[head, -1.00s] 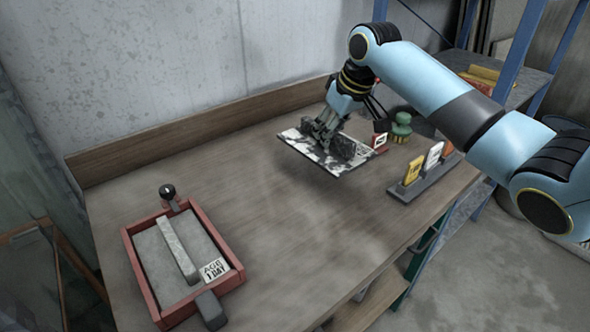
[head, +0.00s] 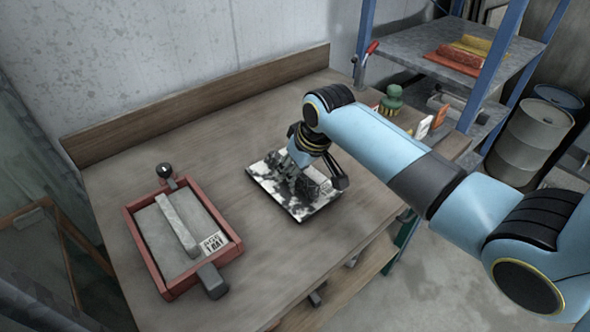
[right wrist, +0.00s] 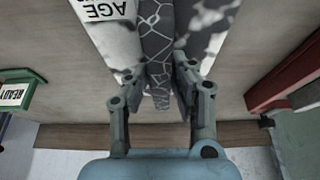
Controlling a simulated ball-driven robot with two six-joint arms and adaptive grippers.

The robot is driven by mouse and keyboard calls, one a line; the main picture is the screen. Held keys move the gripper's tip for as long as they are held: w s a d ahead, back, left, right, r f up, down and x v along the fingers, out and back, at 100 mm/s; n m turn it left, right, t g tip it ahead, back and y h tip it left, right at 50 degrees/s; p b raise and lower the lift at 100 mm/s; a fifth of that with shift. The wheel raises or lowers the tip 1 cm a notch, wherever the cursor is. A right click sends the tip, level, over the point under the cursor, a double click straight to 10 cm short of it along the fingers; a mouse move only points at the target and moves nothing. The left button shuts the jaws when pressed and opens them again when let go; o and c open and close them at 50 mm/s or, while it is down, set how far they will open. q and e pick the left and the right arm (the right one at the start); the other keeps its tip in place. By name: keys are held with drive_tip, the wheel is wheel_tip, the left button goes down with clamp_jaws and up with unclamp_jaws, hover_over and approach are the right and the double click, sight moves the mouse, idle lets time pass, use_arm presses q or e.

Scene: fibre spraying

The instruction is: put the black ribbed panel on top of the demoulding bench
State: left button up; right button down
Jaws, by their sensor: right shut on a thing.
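The ribbed panel (head: 270,172) is a flat plate mottled black and white with a dark upright rib. It is over the middle of the wooden-topped bench (head: 230,115), level or nearly so. I cannot tell whether it touches the bench top. My right gripper (head: 299,180) reaches down from above and is shut on the rib, hiding part of the plate. In the right wrist view the fingers (right wrist: 160,88) are on both sides of the crackle-patterned rib (right wrist: 158,40). A white label reading AGE (right wrist: 105,8) lies on the plate. My left gripper is not in view.
A red-framed mould (head: 137,243) with a grey ribbed slab stands left of the panel. A green knobbed object (head: 391,100) and a tag holder are behind my arm at right. A low backboard (head: 200,100) edges the bench. The front middle of the bench is clear.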

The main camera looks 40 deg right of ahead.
drive_tip(key=shift+w+f, duration=0.1)
drive_tip(key=shift+f, duration=0.15)
drive_tip(key=shift+f, duration=0.1)
drive_tip(key=c, duration=1.1)
unclamp_jaws()
drive_tip(key=shift+c, duration=0.2)
drive_tip(key=v, duration=1.2)
